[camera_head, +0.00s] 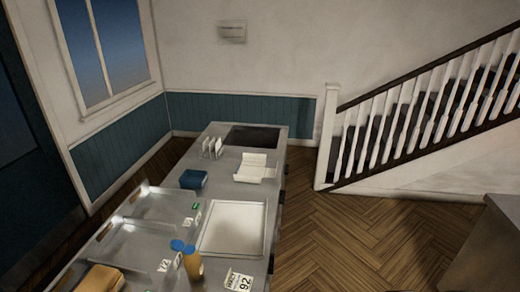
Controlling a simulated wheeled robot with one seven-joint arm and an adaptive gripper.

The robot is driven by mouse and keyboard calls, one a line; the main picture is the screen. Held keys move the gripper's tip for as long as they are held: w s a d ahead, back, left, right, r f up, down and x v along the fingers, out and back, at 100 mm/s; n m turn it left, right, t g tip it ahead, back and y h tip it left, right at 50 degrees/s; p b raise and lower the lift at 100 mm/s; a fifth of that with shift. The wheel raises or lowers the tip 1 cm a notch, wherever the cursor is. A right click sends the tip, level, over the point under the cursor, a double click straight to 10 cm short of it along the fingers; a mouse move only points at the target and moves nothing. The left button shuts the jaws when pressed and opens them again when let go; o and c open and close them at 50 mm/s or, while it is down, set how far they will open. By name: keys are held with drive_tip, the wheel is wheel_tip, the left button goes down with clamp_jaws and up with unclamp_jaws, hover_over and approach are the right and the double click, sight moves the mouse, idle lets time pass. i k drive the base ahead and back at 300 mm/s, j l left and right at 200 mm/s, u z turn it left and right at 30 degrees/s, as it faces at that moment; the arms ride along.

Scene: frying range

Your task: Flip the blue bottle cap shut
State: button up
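A yellow-orange bottle (193,267) stands upright near the front of the long grey counter (222,141), with a blue top (189,249). Just left of it and partly behind is another blue cap or top (177,245) on a paler, whitish body. The view is too small to tell whether either cap is open or shut, or which way a lid points. My gripper is not in view.
A dark blue box (193,179), number cards (239,281) and a tan item (101,279) are also on the counter. Wooden floor (350,235) is open to the right.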

sight(178, 246)
drive_tip(key=u, duration=1.35)
